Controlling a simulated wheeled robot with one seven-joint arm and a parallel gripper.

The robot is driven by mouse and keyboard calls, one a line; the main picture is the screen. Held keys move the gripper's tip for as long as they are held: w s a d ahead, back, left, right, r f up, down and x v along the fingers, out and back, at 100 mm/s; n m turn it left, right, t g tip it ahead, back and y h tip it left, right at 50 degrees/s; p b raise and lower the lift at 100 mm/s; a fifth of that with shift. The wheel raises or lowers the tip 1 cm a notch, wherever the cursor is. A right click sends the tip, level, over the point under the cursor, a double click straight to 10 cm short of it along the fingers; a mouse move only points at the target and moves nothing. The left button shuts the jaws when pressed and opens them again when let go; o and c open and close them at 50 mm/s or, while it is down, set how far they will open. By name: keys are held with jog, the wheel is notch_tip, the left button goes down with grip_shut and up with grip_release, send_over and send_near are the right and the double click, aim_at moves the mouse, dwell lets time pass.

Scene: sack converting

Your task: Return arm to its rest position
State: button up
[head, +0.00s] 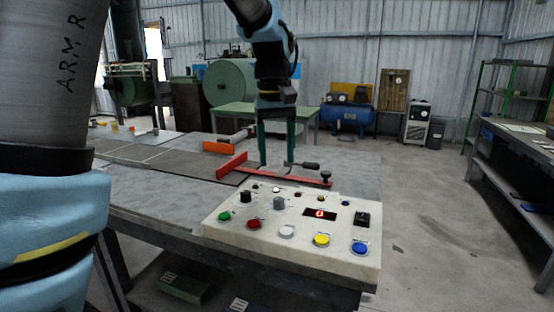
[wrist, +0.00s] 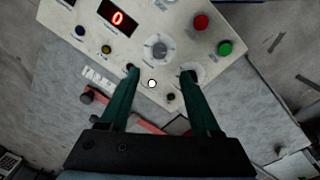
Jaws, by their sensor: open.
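My gripper (head: 276,160) hangs from my arm, pointing down, in the middle of the head view. Its two dark green fingers are apart with nothing between them. In the head view it shows just beyond the back edge of a pale control panel (head: 218,222). In the wrist view the fingertips (wrist: 160,73) overlap the panel's edge (wrist: 215,60), near a grey knob (wrist: 157,47) and a small white button (wrist: 152,83). I cannot tell the exact height of the fingertips above the panel. The panel's red display (head: 320,214) reads 0.
A red bar (head: 300,177) with a black knob lies behind the panel on the grey table (head: 150,192). Orange guides (head: 217,147) stand to its left. A shelf bench (head: 510,165) is at the right, with open floor (head: 425,210) between.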

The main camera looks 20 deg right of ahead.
jog(key=shift+t, duration=0.3)
jog(key=a+f, duration=0.2)
jog(key=a, duration=0.3)
jog(key=w+a+f, duration=0.1)
jog(key=a+f, duration=0.1)
jog(key=a, duration=0.3)
jog(key=w+a+f, duration=0.1)
jog(key=a+f, duration=0.2)
jog(key=a, duration=0.3)
jog(key=s+a+f, duration=0.3)
jog(key=a, duration=0.4)
jog(key=s+a+f+t, duration=0.1)
jog(key=s+a+f, duration=0.2)
jog(key=a, duration=0.3)
jog(key=shift+a+f, duration=0.2)
jog(key=shift+a, duration=0.15)
